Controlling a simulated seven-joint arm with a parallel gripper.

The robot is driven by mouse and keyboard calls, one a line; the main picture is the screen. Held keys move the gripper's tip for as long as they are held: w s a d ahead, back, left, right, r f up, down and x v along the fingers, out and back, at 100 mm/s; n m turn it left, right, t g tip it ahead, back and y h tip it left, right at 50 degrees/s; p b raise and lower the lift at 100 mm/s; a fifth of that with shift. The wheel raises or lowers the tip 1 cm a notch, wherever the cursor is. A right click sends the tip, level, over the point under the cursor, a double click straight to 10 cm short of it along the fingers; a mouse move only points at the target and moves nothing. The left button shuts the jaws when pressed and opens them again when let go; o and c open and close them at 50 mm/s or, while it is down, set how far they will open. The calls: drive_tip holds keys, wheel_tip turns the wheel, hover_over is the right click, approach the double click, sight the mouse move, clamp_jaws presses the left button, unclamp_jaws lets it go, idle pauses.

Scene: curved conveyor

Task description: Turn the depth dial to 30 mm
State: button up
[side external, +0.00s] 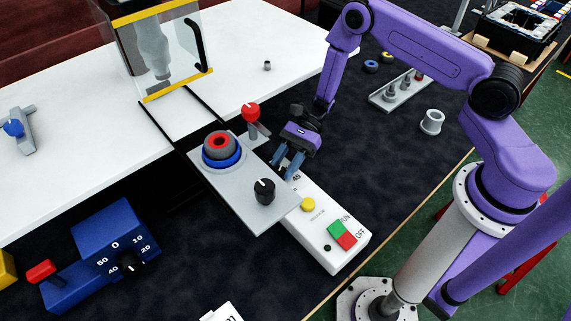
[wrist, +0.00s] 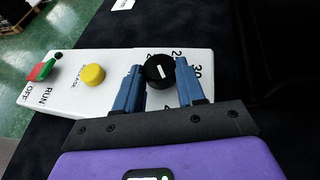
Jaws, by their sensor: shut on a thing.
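A black dial (wrist: 158,76) with a white pointer line sits on a white control box (wrist: 110,68), among printed numbers including 30. In the wrist view, the pointer slants to the upper right, towards a partly hidden number beginning with 2. My gripper (wrist: 158,68) has its blue fingers on either side of the dial and is shut on it. In the side view my gripper (side external: 283,168) is low over the far end of the white box (side external: 318,213). I see no depth label.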

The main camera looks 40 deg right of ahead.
drive_tip(key=shift+w+n+g+h, duration=0.2)
drive_tip(key=shift+n+g+h, duration=0.1)
drive_tip(key=shift+n+g, duration=0.7)
drive_tip(key=o, duration=1.1)
drive_tip(key=shift+c, duration=0.2)
drive_tip(key=shift+r, duration=0.1)
